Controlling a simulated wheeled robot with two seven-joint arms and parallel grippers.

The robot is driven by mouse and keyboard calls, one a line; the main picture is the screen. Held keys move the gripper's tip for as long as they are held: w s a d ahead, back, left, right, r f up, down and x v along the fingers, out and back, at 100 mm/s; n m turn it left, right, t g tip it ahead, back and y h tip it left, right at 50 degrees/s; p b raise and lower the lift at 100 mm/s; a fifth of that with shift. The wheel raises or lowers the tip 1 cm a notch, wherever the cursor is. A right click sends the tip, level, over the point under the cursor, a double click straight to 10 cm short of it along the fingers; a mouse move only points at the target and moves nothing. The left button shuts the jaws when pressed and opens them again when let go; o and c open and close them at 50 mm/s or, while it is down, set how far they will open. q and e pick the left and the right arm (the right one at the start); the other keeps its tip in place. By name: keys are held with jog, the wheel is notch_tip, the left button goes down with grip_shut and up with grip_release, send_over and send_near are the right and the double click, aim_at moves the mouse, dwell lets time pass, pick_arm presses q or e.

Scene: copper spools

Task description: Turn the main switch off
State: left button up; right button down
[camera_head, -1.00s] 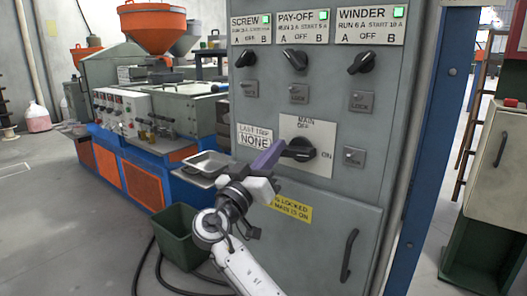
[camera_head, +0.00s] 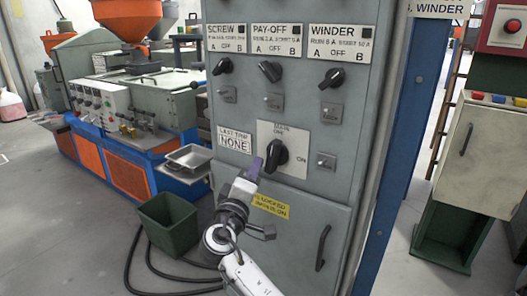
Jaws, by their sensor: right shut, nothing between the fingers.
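The main switch (camera_head: 277,155) is a black rotary knob on a white plate in the middle of the grey cabinet (camera_head: 345,190). Its handle stands about upright, toward the OFF mark at the plate's top; the ON mark is at the right. My right gripper (camera_head: 256,167) is shut and empty, with its purple fingertips just left of and below the knob. I cannot tell whether they touch it. The three lamps on the SCREW (camera_head: 227,39), PAY-OFF (camera_head: 276,40) and WINDER (camera_head: 339,43) labels are dark. My left gripper is out of view.
Black selector knobs, such as the WINDER knob (camera_head: 332,78), sit above the main switch. A yellow label (camera_head: 270,206) and a door handle (camera_head: 322,248) are below. A green bin (camera_head: 168,222) and black cables stand on the floor at the left.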

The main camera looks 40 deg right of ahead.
jog(key=n+p, duration=0.2)
jog(key=s+n+y+p, duration=0.1)
jog(key=shift+d+f+n+p, duration=0.1)
jog(key=shift+f+n+p, duration=0.2)
jog(key=shift+f, duration=0.05)
jog(key=shift+f, duration=0.1)
dwell(0.6)
